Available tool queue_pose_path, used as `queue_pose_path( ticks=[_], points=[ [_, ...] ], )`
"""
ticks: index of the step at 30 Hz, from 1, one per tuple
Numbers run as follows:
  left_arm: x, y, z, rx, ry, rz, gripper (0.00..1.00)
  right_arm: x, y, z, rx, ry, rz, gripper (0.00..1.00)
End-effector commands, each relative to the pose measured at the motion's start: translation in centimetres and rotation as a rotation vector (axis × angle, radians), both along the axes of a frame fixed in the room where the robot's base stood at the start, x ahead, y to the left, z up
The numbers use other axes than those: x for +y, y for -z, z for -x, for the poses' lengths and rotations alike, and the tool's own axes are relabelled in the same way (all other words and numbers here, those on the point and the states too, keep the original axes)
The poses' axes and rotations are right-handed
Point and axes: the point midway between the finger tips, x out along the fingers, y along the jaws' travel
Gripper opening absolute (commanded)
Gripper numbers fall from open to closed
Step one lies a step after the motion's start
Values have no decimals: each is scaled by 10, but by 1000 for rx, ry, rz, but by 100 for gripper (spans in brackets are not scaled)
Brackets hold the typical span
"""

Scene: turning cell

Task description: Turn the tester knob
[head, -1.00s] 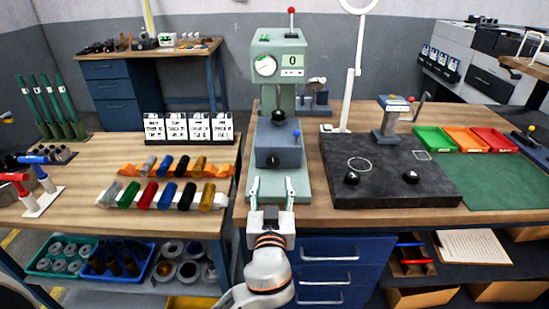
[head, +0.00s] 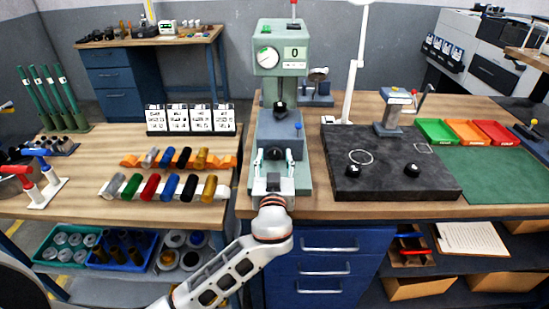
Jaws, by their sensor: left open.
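The green tester (head: 282,88) stands in the middle of the bench, with a dial (head: 267,58) and a display (head: 295,53) reading 0. A dark blue block (head: 289,140) sits low on it, with a black knob (head: 279,154) on its front. A second black knob (head: 279,107) shows higher up; I cannot tell which is the task's knob. My left gripper (head: 274,157) is open, with its fingers either side of the lower knob in the picture. I cannot tell whether it touches it. My right gripper is out of view.
A dark slab (head: 390,185) with black knobs lies to the right, beside a white lamp post (head: 353,75). Rows of coloured cylinders (head: 172,187) lie to the left, near several labelled cards (head: 190,119). Blue drawers (head: 325,265) are below the bench.

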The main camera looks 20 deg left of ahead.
Motion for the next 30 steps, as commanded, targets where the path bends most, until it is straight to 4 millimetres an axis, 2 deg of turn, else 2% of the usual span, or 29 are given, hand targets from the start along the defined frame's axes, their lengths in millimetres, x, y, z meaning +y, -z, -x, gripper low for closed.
queue_pose_path(
  ticks=[1, 2, 3, 6, 20, 30],
  points=[
    [0, 0, 0, 0, 0, 0, 45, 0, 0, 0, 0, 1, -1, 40],
    [0, 0, 0, 0, 0, 0, 40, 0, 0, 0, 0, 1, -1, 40],
    [0, 0, 0, 0, 0, 0, 30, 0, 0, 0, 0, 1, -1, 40],
    [0, 0, 0, 0, 0, 0, 8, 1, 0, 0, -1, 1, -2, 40],
    [0, 2, 0, 18, -3, -59, 8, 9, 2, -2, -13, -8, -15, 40],
    [-1, 2, 0, 82, -3, -277, 8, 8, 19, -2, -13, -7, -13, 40]
  ],
)
